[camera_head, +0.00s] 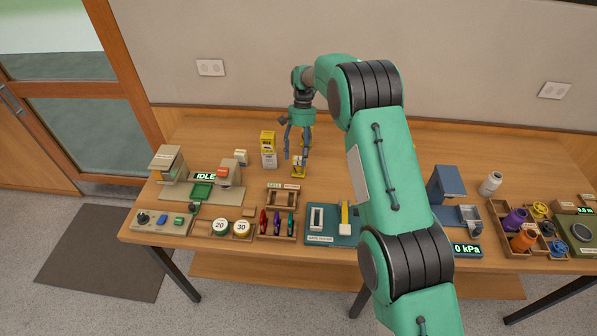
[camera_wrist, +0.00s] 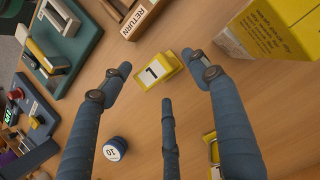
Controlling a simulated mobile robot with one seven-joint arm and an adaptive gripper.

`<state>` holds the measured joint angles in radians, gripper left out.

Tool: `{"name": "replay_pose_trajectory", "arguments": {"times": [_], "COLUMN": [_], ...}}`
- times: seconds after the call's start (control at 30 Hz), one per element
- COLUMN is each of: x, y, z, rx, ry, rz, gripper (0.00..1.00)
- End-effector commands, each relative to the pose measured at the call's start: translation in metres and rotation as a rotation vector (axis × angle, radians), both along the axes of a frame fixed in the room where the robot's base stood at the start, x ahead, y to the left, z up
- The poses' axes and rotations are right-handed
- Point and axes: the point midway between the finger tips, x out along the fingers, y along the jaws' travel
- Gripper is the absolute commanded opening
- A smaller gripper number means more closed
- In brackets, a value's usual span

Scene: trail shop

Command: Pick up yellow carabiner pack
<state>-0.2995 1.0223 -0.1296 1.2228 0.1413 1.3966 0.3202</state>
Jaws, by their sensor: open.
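A yellow box with dark print (camera_head: 268,141) stands left of my gripper in the head view. A large yellow printed box (camera_wrist: 275,28) fills the top right of the wrist view, beside one finger. It looks like the carabiner pack, but I cannot read its name. My gripper (camera_head: 295,158) points down over the table, and its fingers are spread and empty in the wrist view (camera_wrist: 161,80). A small yellow stand marked 1 (camera_wrist: 157,71) lies in view between the fingers; it also shows under my gripper in the head view (camera_head: 298,171).
A white box (camera_head: 269,159) stands just in front of the yellow box. Another yellow item (camera_wrist: 213,148) is partly hidden by a finger. A round piece marked 10 (camera_wrist: 115,149) and the wooden RETURN tray (camera_wrist: 140,17) are nearby.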

Motion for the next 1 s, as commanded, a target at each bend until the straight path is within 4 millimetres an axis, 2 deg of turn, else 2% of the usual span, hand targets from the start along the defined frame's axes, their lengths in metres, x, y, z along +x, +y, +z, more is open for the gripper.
{"name": "replay_pose_trajectory", "arguments": {"times": [0.23, 0.4, 1.0], "x": [-0.012, -0.018, -0.018], "y": [0.001, 0.001, 0.001], "z": [-0.028, -0.04, -0.042], "rx": [-0.001, -0.001, -0.001], "ry": [0.003, 0.002, 0.002], "rz": [0.0, 0.002, 0.003], "gripper": [0.61, 0.61, 0.61]}}
